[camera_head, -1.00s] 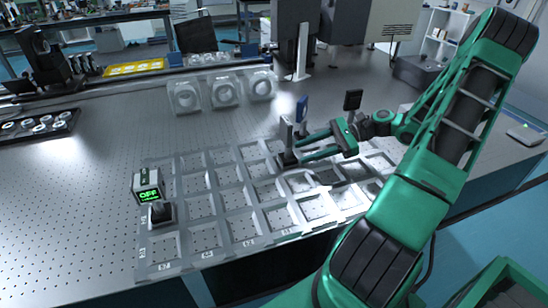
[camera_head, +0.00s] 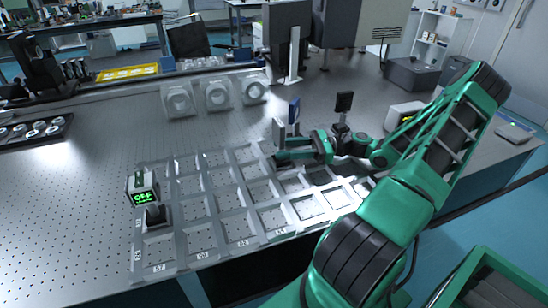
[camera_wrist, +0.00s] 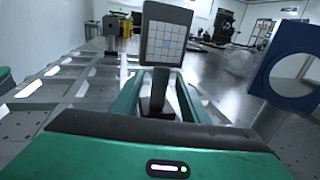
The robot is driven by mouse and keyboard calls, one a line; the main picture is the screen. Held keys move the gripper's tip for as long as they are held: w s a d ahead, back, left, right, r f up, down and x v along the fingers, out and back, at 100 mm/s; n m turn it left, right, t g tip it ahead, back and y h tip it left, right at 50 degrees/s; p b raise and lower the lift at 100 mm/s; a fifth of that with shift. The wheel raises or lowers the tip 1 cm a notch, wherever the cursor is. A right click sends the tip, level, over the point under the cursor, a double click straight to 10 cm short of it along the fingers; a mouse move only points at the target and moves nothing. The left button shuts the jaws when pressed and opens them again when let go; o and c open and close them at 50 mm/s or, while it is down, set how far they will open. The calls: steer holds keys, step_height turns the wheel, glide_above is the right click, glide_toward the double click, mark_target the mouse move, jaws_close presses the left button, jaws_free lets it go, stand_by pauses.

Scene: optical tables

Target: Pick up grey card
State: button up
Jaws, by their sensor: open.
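The grey card (camera_wrist: 165,40) is an upright square plate with a white gridded face on a dark post, in the upper middle of the wrist view. In the head view the grey card (camera_head: 279,132) stands at the back edge of the grid tray, seen almost edge-on. My gripper (camera_head: 282,158) is low at its post in the head view. In the wrist view my gripper (camera_wrist: 160,88) is open, with one green finger on each side of the post. Whether the fingers touch the post cannot be told, and the post's base is partly hidden.
A blue ring-shaped holder (camera_wrist: 290,70) stands close on the right; it shows as a blue plate (camera_head: 294,110) in the head view. A black-topped post (camera_head: 343,104) stands near my wrist. Clear rings (camera_head: 217,95) stand behind.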

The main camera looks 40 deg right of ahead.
steer(key=shift+x, duration=2.65)
steer(key=shift+w+r, duration=0.15)
steer(key=shift+d, duration=0.1)
steer(key=shift+c, duration=0.3)
jaws_close()
